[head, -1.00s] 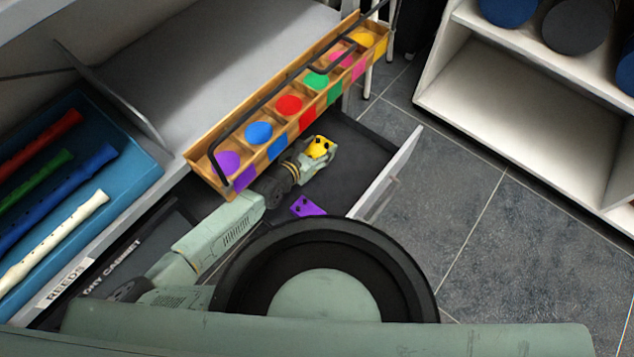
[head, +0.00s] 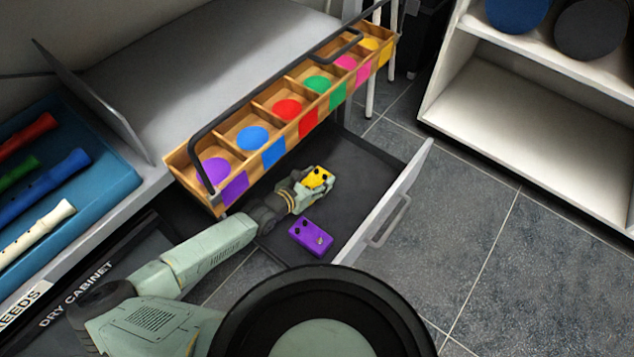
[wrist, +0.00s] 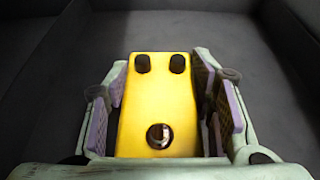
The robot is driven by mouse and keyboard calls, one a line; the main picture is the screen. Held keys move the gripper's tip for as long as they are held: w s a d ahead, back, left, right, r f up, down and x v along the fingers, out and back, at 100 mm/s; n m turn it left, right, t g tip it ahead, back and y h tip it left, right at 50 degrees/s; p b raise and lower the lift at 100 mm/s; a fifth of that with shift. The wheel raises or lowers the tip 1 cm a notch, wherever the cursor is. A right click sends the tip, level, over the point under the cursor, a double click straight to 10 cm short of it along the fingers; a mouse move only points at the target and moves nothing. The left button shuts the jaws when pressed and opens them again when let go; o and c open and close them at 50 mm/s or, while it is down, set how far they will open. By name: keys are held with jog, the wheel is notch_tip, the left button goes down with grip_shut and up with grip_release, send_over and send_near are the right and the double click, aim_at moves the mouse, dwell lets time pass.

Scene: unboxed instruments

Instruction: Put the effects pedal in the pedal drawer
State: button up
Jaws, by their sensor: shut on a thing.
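The yellow effects pedal (head: 318,178) has two black knobs and a round metal footswitch. In the wrist view the yellow pedal (wrist: 157,105) sits between the purple-padded fingers of my gripper (wrist: 160,110), which is shut on it. In the head view my gripper (head: 316,182) is inside or just over the open pedal drawer (head: 365,165), beneath the compartment tray. The drawer has a dark floor and a pale front with a handle. I cannot tell whether the pedal touches the drawer floor. A purple pedal (head: 311,237) lies in the drawer, nearer than my gripper.
A wooden tray (head: 300,129) with coloured compartments and a dark handle overhangs the drawer's far-left side. A blue tray (head: 110,190) of recorders is at the left. White shelves (head: 510,105) stand at the right. Drawer floor between gripper and front is clear.

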jog(key=shift+f, duration=0.4)
jog(key=shift+f, duration=0.2)
jog(key=o, duration=1.4)
jog(key=shift+c, duration=0.2)
jog(key=shift+r, duration=0.25)
jog(key=p+v, duration=1)
jog(key=v, duration=0.1)
jog(key=shift+w, duration=0.1)
jog(key=shift+s+a+p, duration=0.35)
jog(key=shift+s+p, duration=0.15)
